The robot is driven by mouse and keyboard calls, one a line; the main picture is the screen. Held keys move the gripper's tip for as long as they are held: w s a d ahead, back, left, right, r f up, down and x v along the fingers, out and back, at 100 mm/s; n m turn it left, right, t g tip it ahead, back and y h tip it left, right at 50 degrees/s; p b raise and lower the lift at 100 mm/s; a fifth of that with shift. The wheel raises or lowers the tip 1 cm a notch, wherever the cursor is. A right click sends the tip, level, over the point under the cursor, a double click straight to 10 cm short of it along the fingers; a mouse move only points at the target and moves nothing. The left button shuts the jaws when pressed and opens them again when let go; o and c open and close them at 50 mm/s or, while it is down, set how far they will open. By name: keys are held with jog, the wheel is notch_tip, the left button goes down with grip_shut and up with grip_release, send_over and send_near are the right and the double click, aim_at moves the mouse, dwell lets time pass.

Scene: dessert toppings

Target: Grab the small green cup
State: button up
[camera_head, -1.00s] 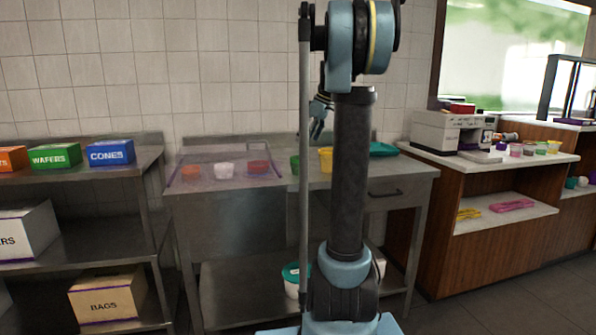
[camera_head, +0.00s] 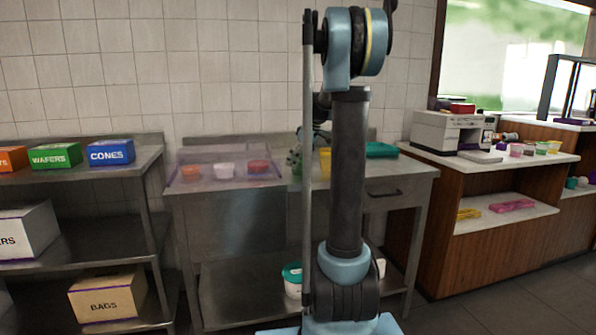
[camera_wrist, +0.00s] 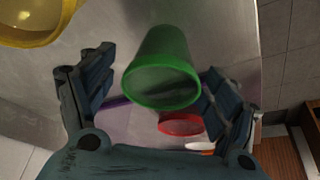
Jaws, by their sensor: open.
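The small green cup (camera_wrist: 162,75) stands on the steel counter in the wrist view, its open rim facing the camera. My gripper (camera_wrist: 157,92) is open, with one finger on each side of the cup. A gap shows on the left; the right finger is close to the cup, and I cannot tell whether it touches. In the head view my gripper (camera_head: 295,158) is low over the counter and hides most of the green cup.
A yellow container (camera_wrist: 35,22) stands near the cup. A red cup (camera_wrist: 181,124) and a white cup (camera_wrist: 200,147) show beyond it. In the head view, a clear-sided case (camera_head: 180,183) holds small cups on the left. A teal tray (camera_head: 381,150) lies on the right.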

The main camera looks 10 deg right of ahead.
jog(key=c, duration=0.9)
jog(key=shift+c, duration=0.2)
